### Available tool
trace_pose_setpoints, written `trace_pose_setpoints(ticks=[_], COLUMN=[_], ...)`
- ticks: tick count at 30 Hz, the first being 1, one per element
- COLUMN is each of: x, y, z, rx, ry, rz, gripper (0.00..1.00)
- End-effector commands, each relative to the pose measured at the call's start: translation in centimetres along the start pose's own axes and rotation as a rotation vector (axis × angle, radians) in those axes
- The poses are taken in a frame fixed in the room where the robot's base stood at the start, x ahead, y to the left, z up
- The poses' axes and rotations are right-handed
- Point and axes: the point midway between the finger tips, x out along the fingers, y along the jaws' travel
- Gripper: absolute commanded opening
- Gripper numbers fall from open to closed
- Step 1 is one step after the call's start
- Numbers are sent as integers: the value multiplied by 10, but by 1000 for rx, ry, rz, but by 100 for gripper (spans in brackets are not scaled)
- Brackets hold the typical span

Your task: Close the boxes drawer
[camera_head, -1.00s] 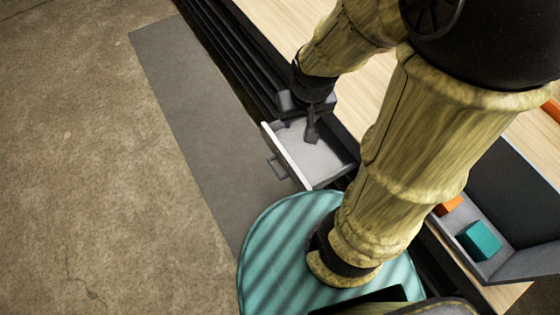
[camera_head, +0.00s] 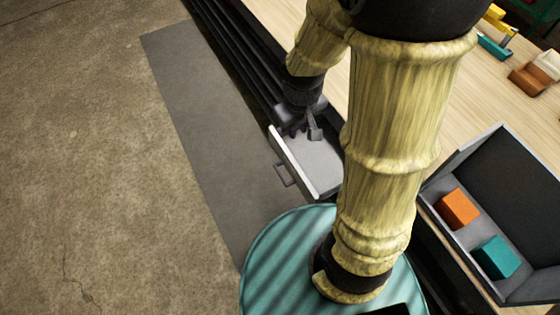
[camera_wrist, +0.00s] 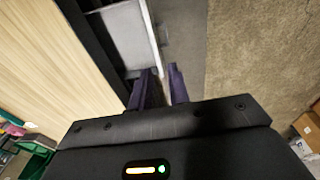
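A drawer with a pale grey inside and a white-edged front (camera_head: 294,163) stands open from the dark bench front. Its grey handle (camera_head: 284,174) faces the floor side. The drawer looks empty where it shows; my arm hides part of it. My gripper (camera_head: 302,131) is at the drawer's far end, close to the front panel. In the wrist view, my gripper's dark fingers (camera_wrist: 162,80) are apart, with a gap between them. The drawer front (camera_wrist: 151,38) runs up to that gap; I cannot tell whether the fingers touch it.
An open dark box (camera_head: 535,290) on the wooden bench top (camera_head: 470,110) holds an orange block (camera_head: 457,208) and a teal block (camera_head: 496,257). Other coloured items lie at the upper right. A grey mat (camera_head: 200,120) and bare floor lie clear at left.

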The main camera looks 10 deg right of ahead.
Motion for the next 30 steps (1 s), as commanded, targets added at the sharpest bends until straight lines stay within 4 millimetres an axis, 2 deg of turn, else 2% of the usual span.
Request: trace_pose_setpoints(ticks=[1, 2, 3, 12, 18, 24, 27, 30], x=[37, 49, 65, 180, 248, 300, 311, 314], y=[-6, -8, -10, -31, -51, -80, -93, -100], z=[-6, -10, -15, -50, -76, -105, -116, -122], rx=[-83, -130, -194, -678, -1014, -1340, -1456, -1514], ry=[-35, -52, -77, -266, -405, -552, -611, -643], rz=[9, 15, 24, 133, 248, 394, 455, 487], gripper=[8, 2, 0, 0, 0, 0, 0, 0])
